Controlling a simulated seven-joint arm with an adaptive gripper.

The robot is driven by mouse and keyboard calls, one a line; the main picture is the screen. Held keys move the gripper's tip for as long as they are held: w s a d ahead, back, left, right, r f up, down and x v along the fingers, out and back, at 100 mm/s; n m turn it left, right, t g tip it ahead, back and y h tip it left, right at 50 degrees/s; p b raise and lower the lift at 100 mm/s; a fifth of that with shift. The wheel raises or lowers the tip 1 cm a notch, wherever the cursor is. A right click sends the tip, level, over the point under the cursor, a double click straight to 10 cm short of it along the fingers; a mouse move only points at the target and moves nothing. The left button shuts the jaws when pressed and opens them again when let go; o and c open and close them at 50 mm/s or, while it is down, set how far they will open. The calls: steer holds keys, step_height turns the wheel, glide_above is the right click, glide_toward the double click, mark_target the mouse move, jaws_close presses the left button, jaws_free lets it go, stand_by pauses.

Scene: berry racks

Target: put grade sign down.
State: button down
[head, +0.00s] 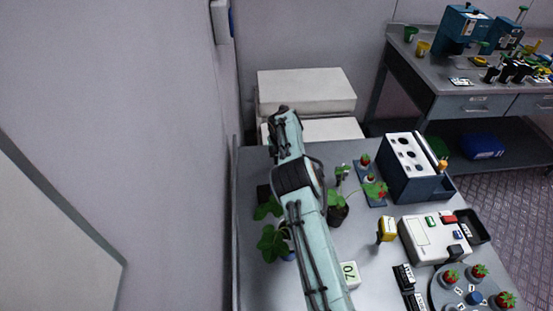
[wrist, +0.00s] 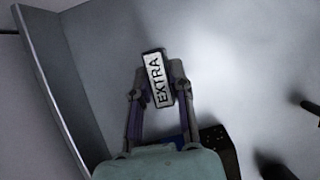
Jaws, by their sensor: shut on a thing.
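The grade sign (wrist: 155,76) is a small dark-edged plate with a white face that reads EXTRA. In the wrist view it sits between the two fingertips of my gripper (wrist: 157,82), which is shut on it. The sign is tilted in the picture, over a bare grey surface (wrist: 235,50). I cannot tell whether it touches that surface. In the head view my arm runs up the middle of the picture over the grey table (head: 262,165), and I cannot make out the gripper or the sign there.
Leafy potted plants (head: 272,243) stand close to my arm, with a white block marked 70 (head: 349,274) beside it. A blue rack with a white top (head: 412,165), a white device (head: 432,240) and a round berry tray (head: 455,301) are to the right. A raised edge (wrist: 52,85) runs along the wrist view's left.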

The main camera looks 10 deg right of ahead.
steer(key=shift+w+f, duration=0.25)
steer(key=shift+f, duration=1.5)
steer(key=c, duration=1)
jaws_free()
steer(key=shift+f, duration=0.15)
